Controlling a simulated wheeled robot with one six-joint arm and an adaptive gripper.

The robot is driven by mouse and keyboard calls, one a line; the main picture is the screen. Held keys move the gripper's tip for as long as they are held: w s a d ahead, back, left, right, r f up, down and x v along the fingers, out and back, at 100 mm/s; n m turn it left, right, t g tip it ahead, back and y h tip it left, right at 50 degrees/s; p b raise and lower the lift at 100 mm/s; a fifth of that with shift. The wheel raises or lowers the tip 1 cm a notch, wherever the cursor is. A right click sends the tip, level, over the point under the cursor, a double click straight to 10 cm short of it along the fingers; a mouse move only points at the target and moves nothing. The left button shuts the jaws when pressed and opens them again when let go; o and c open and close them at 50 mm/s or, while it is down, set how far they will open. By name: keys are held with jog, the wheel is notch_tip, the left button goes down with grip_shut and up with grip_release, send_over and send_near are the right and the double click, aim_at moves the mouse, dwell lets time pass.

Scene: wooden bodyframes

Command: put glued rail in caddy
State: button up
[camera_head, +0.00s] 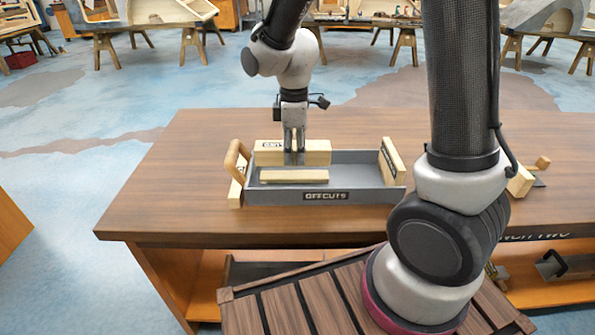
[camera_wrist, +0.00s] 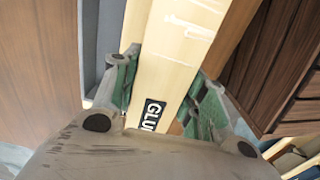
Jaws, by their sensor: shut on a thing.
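My gripper (camera_head: 294,158) points straight down over the grey caddy (camera_head: 345,192), which is marked OFFCUTS. In the wrist view its green-padded fingers (camera_wrist: 160,95) are shut on the pale wooden glued rail (camera_wrist: 178,50), one finger on each side. A dark label beginning "GLU" shows near the fingers. In the head view, pale wood with a partly covered label (camera_head: 271,145) shows behind the fingers at the caddy's back. A shorter pale piece (camera_head: 293,176) lies nearer the caddy's front wall. I cannot tell whether the held rail touches the caddy floor.
The caddy has pale end panels, a rounded wooden handle (camera_head: 236,158) at left and a labelled right end (camera_head: 392,161). The brown workbench (camera_head: 180,195) is clear to the left. Small wooden pieces (camera_head: 521,181) lie at right, partly behind my arm. Trestles stand far behind.

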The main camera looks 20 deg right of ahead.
notch_tip(320, 180, down, 7)
jog(key=shift+r, duration=0.15)
dwell(0.4)
jog(key=shift+f, duration=0.6)
jog(key=o, duration=1)
jog(key=shift+c, duration=0.2)
jog(key=shift+r, duration=0.1)
